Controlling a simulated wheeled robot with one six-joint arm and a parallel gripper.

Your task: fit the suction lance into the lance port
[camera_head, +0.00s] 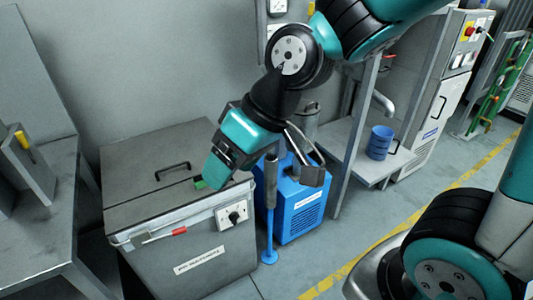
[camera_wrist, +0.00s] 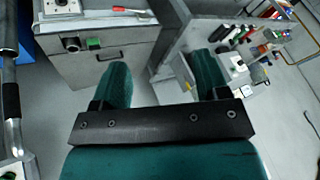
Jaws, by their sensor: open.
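My gripper (camera_head: 218,168) is open and hangs over the front right part of the grey cabinet. In the wrist view its two green fingers (camera_wrist: 160,84) stand wide apart with nothing between them. An upright piece that may be the suction lance or its stand (camera_head: 270,182) has a grey sleeve, a blue rod and a round blue foot on the floor. It stands just right of the cabinet, apart from my gripper. I cannot clearly make out the lance port. A white plate with a black round fitting (camera_head: 233,215) is on the cabinet's front.
The grey cabinet (camera_head: 150,150) has a handled lid and a red-handled lever (camera_head: 178,231). A blue unit (camera_head: 300,210) stands behind the upright piece. A blue cup (camera_head: 380,142) sits on a shelf at right. A grey bench (camera_head: 40,200) is at left.

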